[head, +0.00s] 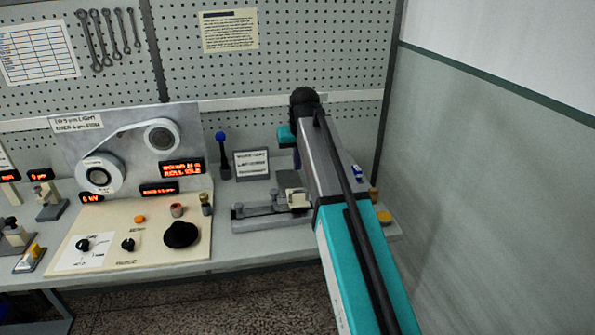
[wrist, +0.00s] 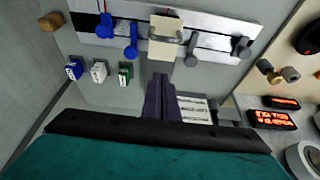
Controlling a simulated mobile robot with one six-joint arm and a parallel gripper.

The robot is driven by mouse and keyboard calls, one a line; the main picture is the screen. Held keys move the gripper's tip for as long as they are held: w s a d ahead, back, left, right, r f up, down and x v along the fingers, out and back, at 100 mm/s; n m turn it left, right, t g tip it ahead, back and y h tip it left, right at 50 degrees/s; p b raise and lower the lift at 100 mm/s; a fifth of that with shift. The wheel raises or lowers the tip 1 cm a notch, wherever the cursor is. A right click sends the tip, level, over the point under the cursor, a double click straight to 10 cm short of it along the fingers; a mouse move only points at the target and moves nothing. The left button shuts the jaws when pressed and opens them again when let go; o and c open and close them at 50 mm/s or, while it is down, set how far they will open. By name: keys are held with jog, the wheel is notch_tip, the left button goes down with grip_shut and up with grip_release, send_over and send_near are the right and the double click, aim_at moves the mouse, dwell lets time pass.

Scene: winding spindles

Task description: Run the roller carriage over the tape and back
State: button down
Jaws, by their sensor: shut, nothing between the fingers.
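The roller carriage appears to be the cream block (wrist: 165,38) with a grey bar across it, sitting on a pale metal rail (wrist: 215,40). In the head view the cream block (head: 296,199) shows beside my arm, which hides the rail's right part. I cannot make out the tape clearly. My gripper (wrist: 160,108) has its dark fingers shut and empty, apart from the carriage, on the wall side of the rail. In the head view its fingers (head: 297,160) are partly hidden behind my arm.
Blue knobs (wrist: 131,42) and grey knobs (wrist: 191,50) stand along the rail. A blue-topped lever (head: 221,150) and a sign (head: 252,164) stand behind the rail. A control panel (head: 215,245) with reels is at left.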

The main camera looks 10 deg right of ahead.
jog(key=shift+b+v, duration=0.3)
jog(key=shift+v, duration=1.5)
jog(key=shift+f, duration=0.1)
